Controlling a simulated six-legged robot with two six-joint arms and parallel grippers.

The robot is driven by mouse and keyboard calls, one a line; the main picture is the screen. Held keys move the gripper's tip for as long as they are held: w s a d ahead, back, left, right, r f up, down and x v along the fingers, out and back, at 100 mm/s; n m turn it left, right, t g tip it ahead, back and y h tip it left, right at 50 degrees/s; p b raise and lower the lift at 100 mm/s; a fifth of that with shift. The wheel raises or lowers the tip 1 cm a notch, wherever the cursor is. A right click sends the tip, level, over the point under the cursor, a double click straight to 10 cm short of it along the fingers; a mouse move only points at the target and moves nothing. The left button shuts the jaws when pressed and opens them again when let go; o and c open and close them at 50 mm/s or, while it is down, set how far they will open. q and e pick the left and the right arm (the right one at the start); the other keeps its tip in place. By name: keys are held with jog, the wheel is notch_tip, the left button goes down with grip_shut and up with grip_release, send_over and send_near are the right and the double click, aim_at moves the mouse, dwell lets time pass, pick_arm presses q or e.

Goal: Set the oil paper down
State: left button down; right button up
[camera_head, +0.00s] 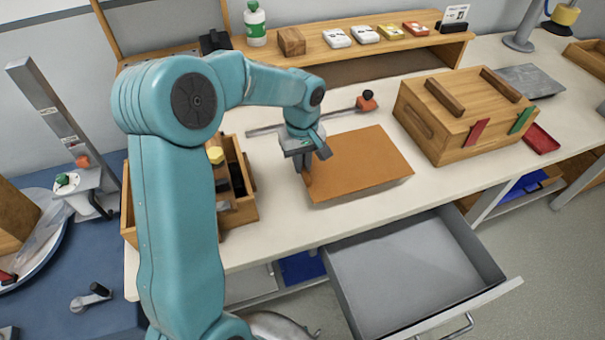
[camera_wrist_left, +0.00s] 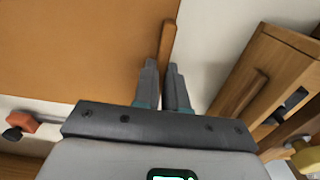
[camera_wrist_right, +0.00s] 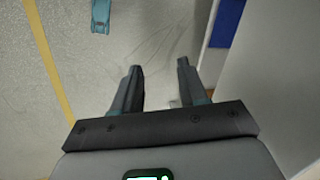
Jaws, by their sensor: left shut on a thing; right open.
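The oil paper (camera_head: 365,162) is an orange-brown sheet lying flat over the bench, right of my left gripper (camera_head: 306,170) in the head view. Its near right edge shows a thin shadow, and I cannot tell whether all of it touches the bench. In the left wrist view the sheet (camera_wrist_left: 75,45) fills the upper left. There my left gripper (camera_wrist_left: 167,75) is shut on a narrow brown strip (camera_wrist_left: 168,42) at the sheet's edge. My right gripper (camera_wrist_right: 158,75) is open and empty over the grey floor; it does not show in the head view.
An open grey drawer (camera_head: 405,270) juts out below the bench front. A wooden box (camera_head: 460,110) stands right of the sheet, and a wooden caddy (camera_head: 240,213) stands left. A rod with an orange end (camera_head: 366,101) lies behind. Clear bench (camera_head: 290,228) lies in front.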

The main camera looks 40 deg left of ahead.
aim_at(301, 185)
pick_arm(q)
notch_tip(301, 185, down, 5)
jog(key=shift+f, duration=0.1)
dwell(0.3)
jog(key=shift+f, duration=0.1)
jog(key=c, duration=1.2)
grip_release()
